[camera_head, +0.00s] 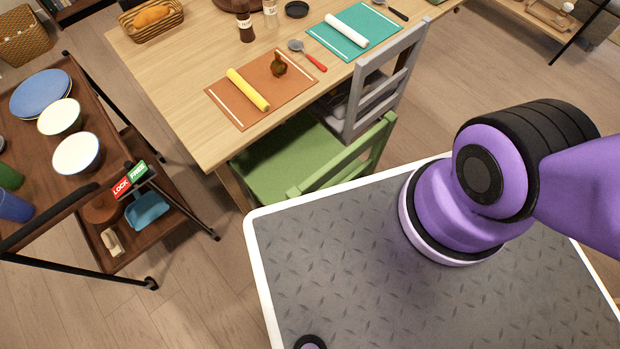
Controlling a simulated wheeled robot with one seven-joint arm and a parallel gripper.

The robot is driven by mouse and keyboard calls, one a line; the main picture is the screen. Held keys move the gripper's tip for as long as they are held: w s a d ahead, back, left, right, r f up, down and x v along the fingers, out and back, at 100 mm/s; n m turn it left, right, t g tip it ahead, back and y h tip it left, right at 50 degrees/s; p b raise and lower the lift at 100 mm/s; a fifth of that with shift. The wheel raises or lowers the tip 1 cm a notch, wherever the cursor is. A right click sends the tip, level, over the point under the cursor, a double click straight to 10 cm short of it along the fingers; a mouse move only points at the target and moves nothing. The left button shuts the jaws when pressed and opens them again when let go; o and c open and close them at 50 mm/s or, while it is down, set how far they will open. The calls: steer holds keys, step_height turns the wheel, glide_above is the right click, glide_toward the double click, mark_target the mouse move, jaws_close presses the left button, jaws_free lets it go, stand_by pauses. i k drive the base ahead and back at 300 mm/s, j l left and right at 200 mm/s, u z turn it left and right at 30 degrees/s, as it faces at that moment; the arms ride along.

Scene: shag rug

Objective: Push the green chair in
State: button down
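The green chair (283,158) stands at the near side of the wooden dining table (185,88). Part of its seat lies under the table edge, below the orange placemat. Its backrest (346,162) faces me and sits close to the front edge of my base. The lower part of the chair is hidden behind my base. My purple arm rises from the base at the right, and my gripper is outside the picture.
A grey chair (388,82) stands right beside the green one. A brown trolley (90,168) with bowls and plates stands at the left. Bare wooden floor (190,300) lies between trolley and base. The table holds placemats, a basket (152,18) and bottles.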

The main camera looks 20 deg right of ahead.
mark_target(300, 157)
steer(key=k+j+z, duration=0.1)
steer(key=j, duration=0.35)
steer(key=k+j+z, duration=0.15)
steer(key=k+j, duration=0.15)
steer(key=k+j+z, duration=0.1)
steer(key=k+j, duration=0.15)
steer(key=j, duration=0.25)
steer(key=k+j+z, duration=0.15)
steer(key=k+j, duration=0.1)
steer(key=j, duration=0.1)
